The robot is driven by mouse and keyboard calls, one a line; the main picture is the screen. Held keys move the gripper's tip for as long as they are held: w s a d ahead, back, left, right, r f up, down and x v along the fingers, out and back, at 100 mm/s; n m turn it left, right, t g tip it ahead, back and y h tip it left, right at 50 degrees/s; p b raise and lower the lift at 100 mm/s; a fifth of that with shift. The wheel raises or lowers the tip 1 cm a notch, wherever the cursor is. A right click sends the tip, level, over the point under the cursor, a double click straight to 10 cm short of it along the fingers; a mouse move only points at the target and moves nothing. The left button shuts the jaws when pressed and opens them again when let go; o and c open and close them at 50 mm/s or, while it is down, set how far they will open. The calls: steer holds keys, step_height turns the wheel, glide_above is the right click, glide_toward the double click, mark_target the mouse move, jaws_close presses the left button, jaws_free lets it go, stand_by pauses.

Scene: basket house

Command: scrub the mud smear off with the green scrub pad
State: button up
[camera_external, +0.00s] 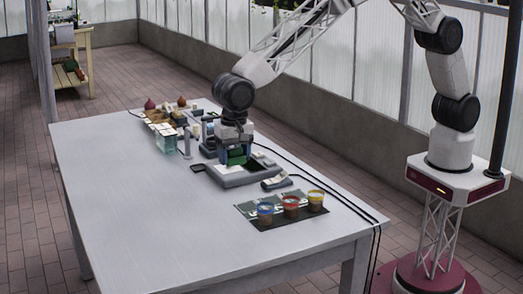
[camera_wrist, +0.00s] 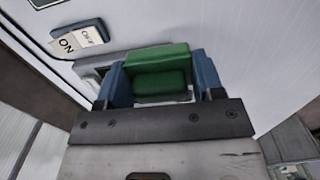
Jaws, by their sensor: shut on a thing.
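My gripper (camera_external: 236,150) points down over the grey tray-like device (camera_external: 232,182) on the table. It is shut on the green scrub pad (camera_wrist: 160,58), which sits between the two blue fingers in the wrist view. The pad also shows under my gripper in the external view (camera_external: 237,158). It is low over the device; I cannot tell whether it touches the surface. I cannot make out the mud smear in either view; the pad and gripper hide part of the device.
A switch box (camera_wrist: 80,38) with an ON label lies beside the device. Three paint-coloured cups (camera_external: 290,206) stand on a dark mat at the front right. Several small items and a glass box (camera_external: 165,141) stand behind left. The table's (camera_external: 150,225) left and front are clear.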

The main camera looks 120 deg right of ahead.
steer(key=shift+c, duration=0.5)
steer(key=s+d+r, duration=0.1)
steer(key=s+d, duration=0.2)
steer(key=d, duration=0.5)
steer(key=shift+s+d, duration=0.25)
steer(key=shift+f, duration=0.1)
